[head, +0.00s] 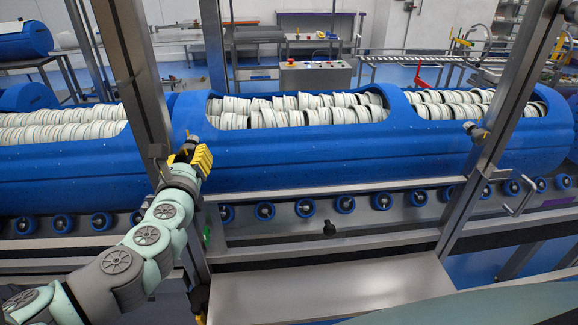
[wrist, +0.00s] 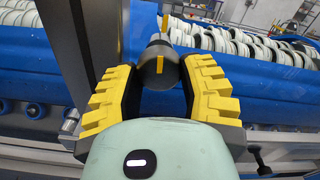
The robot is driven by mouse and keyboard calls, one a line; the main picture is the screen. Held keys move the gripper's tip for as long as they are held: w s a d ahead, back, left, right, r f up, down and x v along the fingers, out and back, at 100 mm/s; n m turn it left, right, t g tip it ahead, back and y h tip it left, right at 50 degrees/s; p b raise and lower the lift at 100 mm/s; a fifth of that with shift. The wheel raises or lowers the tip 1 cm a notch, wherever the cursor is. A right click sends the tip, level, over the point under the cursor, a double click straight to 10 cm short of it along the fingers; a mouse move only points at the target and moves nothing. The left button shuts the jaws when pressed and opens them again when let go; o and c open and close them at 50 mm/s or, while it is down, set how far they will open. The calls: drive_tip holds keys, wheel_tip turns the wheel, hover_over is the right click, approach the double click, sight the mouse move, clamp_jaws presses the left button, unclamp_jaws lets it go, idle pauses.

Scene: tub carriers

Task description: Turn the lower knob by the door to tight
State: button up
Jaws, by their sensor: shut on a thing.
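A dark round knob (wrist: 153,72) with a yellow stripe sits between my gripper's fingertips in the wrist view. The stripe stands about upright in that picture. A grey metal part and a second small yellow piece (wrist: 165,24) show just beyond it. My gripper (wrist: 160,82), with yellow ribbed fingers, is shut on this knob. In the head view my gripper (head: 191,158) is at the left steel post (head: 140,75), and its fingers hide most of the knob. Another dark knob (head: 475,130) with a yellow mark is on the right post. I cannot tell which knob is lower.
Blue tubs (head: 330,160) filled with pale discs lie behind the posts, above a row of blue rollers (head: 305,208). A small black knob (head: 329,228) is on the steel rail between the posts. A steel shelf (head: 330,292) is below. A bent handle (head: 520,200) is at right.

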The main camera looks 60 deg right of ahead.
drive_tip(key=shift+m, duration=0.4)
drive_tip(key=o, duration=1.2)
drive_tip(key=shift+s+a, duration=0.25)
drive_tip(key=shift+a, duration=0.15)
drive_tip(key=shift+v, duration=3.3)
drive_tip(key=shift+s+d, duration=0.1)
